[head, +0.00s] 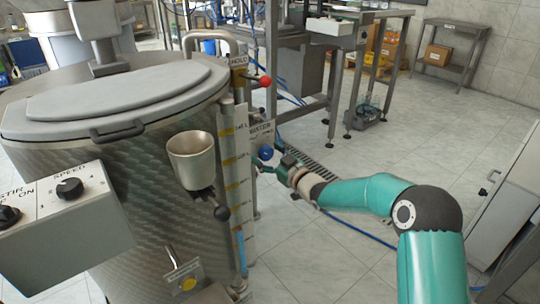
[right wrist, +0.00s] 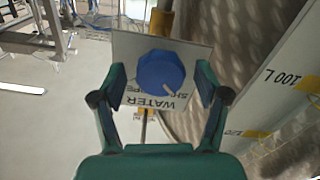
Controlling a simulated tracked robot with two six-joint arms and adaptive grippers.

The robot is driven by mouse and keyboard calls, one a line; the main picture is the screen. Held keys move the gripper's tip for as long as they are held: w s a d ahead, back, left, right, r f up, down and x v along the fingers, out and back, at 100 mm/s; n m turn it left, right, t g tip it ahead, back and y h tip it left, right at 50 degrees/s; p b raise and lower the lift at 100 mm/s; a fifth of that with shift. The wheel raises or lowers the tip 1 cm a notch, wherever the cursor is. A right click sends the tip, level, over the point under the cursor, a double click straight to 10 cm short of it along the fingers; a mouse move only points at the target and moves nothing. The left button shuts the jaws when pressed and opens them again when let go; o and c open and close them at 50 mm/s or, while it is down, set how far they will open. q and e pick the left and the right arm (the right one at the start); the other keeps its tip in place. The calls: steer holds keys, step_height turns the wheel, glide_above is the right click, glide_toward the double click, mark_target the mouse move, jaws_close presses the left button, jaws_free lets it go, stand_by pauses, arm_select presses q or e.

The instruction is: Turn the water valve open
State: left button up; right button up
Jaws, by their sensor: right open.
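The water valve is a blue round knob (right wrist: 161,71) on a pale plate (right wrist: 190,52) lettered WATER, upside down in the right wrist view. A short pale mark shows at the knob's lower right edge, near smaller lettering that is partly covered. In the head view the knob (head: 265,152) sits beside the large steel tank. My right gripper (right wrist: 162,84) is open, with one green finger on each side of the knob and a visible gap at both sides. Whether the fingertips reach past the knob's face is unclear. In the head view the right gripper (head: 268,163) is small, just below the knob. My left gripper is out of view.
The steel tank (head: 130,190) with its level scale (head: 232,165) stands left of the valve. A red-knobbed lever (head: 264,81) is above. Open tiled floor (head: 330,255) lies to the right.

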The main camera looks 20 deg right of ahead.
steer(key=shift+c, duration=0.2)
steer(key=c, duration=1.1)
